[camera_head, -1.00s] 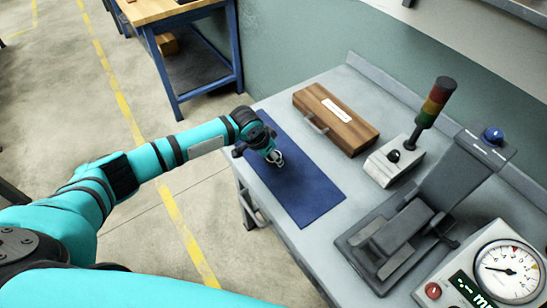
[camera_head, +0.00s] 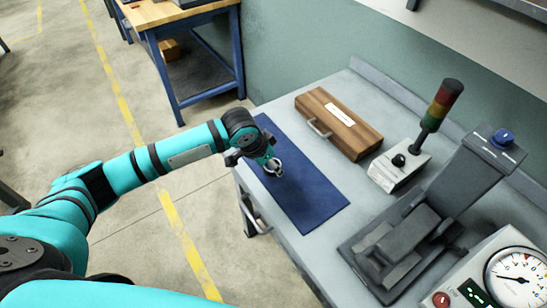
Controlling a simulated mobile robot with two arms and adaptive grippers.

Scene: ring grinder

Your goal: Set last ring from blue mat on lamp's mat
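The blue mat (camera_head: 305,200) lies on the grey bench, left of the wooden case. My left gripper (camera_head: 270,162) points down over the mat's left half. A small silver ring (camera_head: 273,168) shows at its fingertips, low over or on the mat. The fingers are small and partly hidden, so I cannot tell whether they are closed on the ring. The lamp (camera_head: 440,105), a red, amber and green stack, stands upright on a light box (camera_head: 398,168). I cannot make out a separate mat for it. My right gripper is out of view.
A wooden case (camera_head: 338,122) with a handle lies behind the mat. A dark grey machine (camera_head: 430,225) stands at the right, with a dial gauge (camera_head: 516,278) in front of it. The near half of the blue mat is clear.

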